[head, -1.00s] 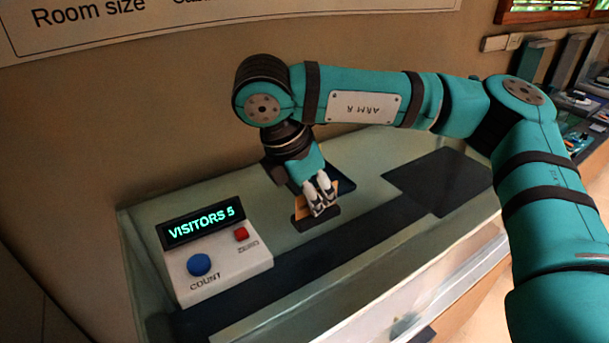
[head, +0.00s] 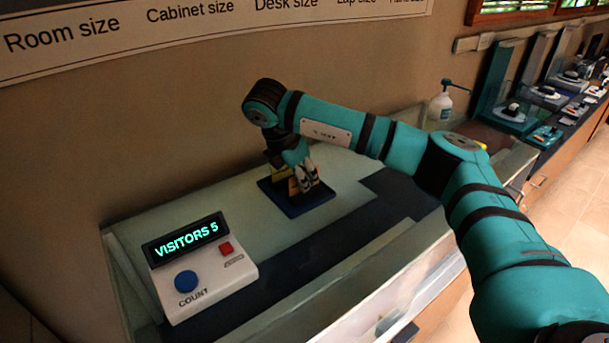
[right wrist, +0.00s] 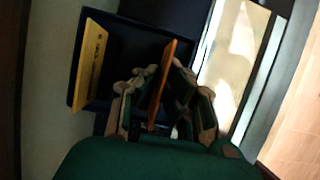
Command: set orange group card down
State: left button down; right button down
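The orange group card (right wrist: 162,82) is a thin upright plate between the fingers of my right gripper (right wrist: 165,72) in the right wrist view. The fingers lie close against both its faces. In the head view, my right gripper (head: 308,184) points down over a dark blue tray (head: 303,207), and a sliver of the orange card (head: 293,187) shows beside the fingers. The tray (right wrist: 120,60) also shows behind the card in the wrist view. Whether the card's lower edge touches the tray is hidden. My left gripper is not in view.
A yellow card (right wrist: 91,62) stands at the tray's far side in the wrist view. A counter box (head: 203,266) reading "VISITORS 5", with blue and red buttons, is at the left. A pump bottle (head: 441,103) stands at the back right. The pale surface between box and tray is clear.

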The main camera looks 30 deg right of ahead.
jog(key=shift+f, duration=0.15)
jog(key=shift+f+b, duration=0.25)
jog(key=shift+b, duration=0.1)
jog(key=c, duration=1.5)
grip_release()
jog(key=shift+r, duration=0.1)
jog(key=shift+r, duration=0.1)
jog(key=v, duration=1.2)
jog(key=shift+r, duration=0.15)
